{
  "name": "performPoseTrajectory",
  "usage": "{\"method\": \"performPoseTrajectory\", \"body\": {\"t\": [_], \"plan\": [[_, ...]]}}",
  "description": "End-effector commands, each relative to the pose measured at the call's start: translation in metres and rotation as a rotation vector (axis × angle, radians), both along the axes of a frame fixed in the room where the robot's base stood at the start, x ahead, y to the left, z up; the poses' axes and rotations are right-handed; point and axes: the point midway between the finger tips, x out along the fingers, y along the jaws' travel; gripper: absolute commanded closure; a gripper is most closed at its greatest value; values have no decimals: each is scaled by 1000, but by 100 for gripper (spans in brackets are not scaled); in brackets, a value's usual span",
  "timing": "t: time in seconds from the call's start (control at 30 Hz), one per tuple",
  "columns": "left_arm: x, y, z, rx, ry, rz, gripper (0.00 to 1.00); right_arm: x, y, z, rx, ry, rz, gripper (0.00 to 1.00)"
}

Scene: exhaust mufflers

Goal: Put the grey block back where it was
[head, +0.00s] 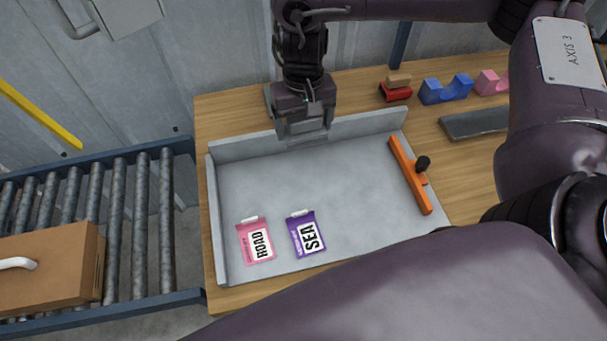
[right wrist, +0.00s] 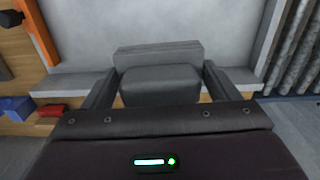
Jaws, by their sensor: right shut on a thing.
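My right gripper (head: 303,125) is at the back wall of the grey tray (head: 350,180), left of its middle, pointing down. It is shut on the grey block (right wrist: 160,84), which shows between the two fingers in the right wrist view. In the head view the block is mostly hidden by the gripper. I cannot tell whether the block touches the tray. My left gripper is not in view.
An orange bar (head: 410,175) with a black knob lies along the tray's right side. Behind the tray are a red piece (head: 395,93) with a tan block on it, a blue cradle (head: 446,89), a pink cradle (head: 490,83) and a dark grey slab (head: 475,123). A roller conveyor (head: 140,220) carries a cardboard box (head: 50,265).

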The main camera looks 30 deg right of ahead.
Motion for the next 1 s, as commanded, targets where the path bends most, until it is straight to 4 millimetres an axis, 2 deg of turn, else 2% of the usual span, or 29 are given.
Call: {"method": "performPoseTrajectory", "body": {"t": [0.03, 0.13, 0.27, 0.73, 0.9, 1.0], "plan": [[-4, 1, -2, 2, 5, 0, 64, 5, -2, 9, 1, -6, -14, 43], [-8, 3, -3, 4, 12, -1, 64, 10, -4, 21, 5, -8, -33, 43], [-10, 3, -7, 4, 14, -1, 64, 11, -4, 14, 9, -2, -43, 43], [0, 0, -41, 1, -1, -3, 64, 9, -5, -108, 9, 1, -45, 43], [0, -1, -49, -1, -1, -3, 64, 10, -4, -133, 8, -3, -44, 43], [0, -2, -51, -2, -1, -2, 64, 11, -5, -138, 8, -5, -43, 43]]}}
